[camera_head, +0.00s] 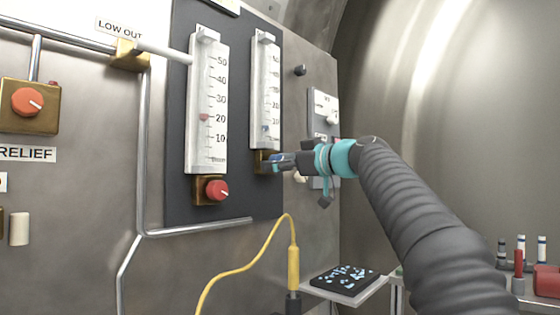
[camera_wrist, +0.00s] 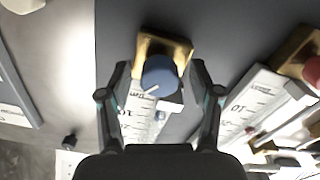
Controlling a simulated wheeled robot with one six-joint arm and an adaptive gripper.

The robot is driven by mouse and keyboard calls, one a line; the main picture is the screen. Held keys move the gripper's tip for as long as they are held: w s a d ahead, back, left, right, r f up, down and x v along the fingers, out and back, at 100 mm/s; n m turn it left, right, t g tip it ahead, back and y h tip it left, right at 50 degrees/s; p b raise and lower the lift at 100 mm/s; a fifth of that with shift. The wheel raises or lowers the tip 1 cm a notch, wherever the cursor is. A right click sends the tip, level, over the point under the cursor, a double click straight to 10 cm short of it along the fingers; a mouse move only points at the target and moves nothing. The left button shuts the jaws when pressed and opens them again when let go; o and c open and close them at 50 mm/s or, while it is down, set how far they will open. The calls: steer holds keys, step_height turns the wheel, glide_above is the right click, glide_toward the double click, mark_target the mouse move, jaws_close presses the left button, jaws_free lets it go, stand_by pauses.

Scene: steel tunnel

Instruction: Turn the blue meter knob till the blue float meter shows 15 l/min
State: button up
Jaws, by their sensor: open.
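The blue meter knob (camera_wrist: 158,76) sits on a brass block (camera_wrist: 178,50) in the wrist view, with a white pointer mark toward its lower left. My gripper (camera_wrist: 160,72) is open, with one finger on each side of the knob and gaps visible. The blue float meter (camera_head: 266,85) is the right-hand white scale on the dark panel. Its blue float (camera_head: 265,129) stands low on the scale, too small to read exactly. The float also shows in the wrist view (camera_wrist: 160,115). In the head view my gripper (camera_head: 280,162) is at the meter's brass base and hides the knob.
A second meter (camera_head: 207,105) with a red float and red knob (camera_head: 217,190) stands to the left. A yellow cable (camera_head: 248,252) rises below the panel. A small shelf (camera_head: 345,288) holds a black tray. Metal pipes run along the wall at left.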

steer(key=shift+c, duration=0.2)
steer(key=c, duration=1.1)
steer(key=shift+m, duration=0.3)
steer(key=m, duration=0.3)
steer(key=shift+m+p, duration=0.55)
steer(key=shift+m, duration=1.45)
steer(key=o, duration=1.1)
